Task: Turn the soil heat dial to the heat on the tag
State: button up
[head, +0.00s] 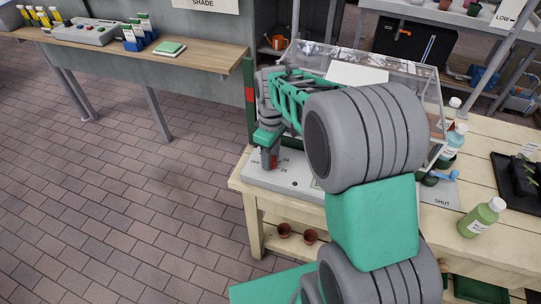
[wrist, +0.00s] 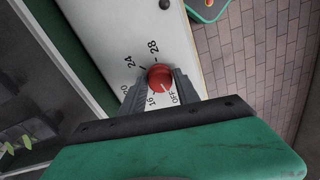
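The red soil heat dial (wrist: 160,77) sits on a pale panel (wrist: 105,35) with OFF, 16, 20, 24 and 28 printed around it. A pale mark on the dial's face appears to point toward OFF. My gripper (wrist: 161,80) points down at the panel, with one finger on each side of the dial; whether both fingers touch it is unclear. In the head view my gripper (head: 270,160) is at the panel's left end, and the dial is mostly hidden. A small white tag (head: 528,150) stands by a dark plant tray at right; its writing is unreadable.
A clear-lidded case (head: 405,68) stands behind my arm on the wooden bench (head: 475,200). A green bottle (head: 482,217), a blue lever (head: 441,175) and the dark plant tray (head: 505,190) are on the right. Open brick floor (head: 120,210) lies left of the bench.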

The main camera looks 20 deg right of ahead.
grip_shut()
jog(key=shift+m, duration=0.4)
jog(key=m, duration=0.4)
jog(key=shift+p, duration=0.35)
jog(key=shift+m, duration=2.5)
jog(key=shift+o, duration=2.1)
grip_release()
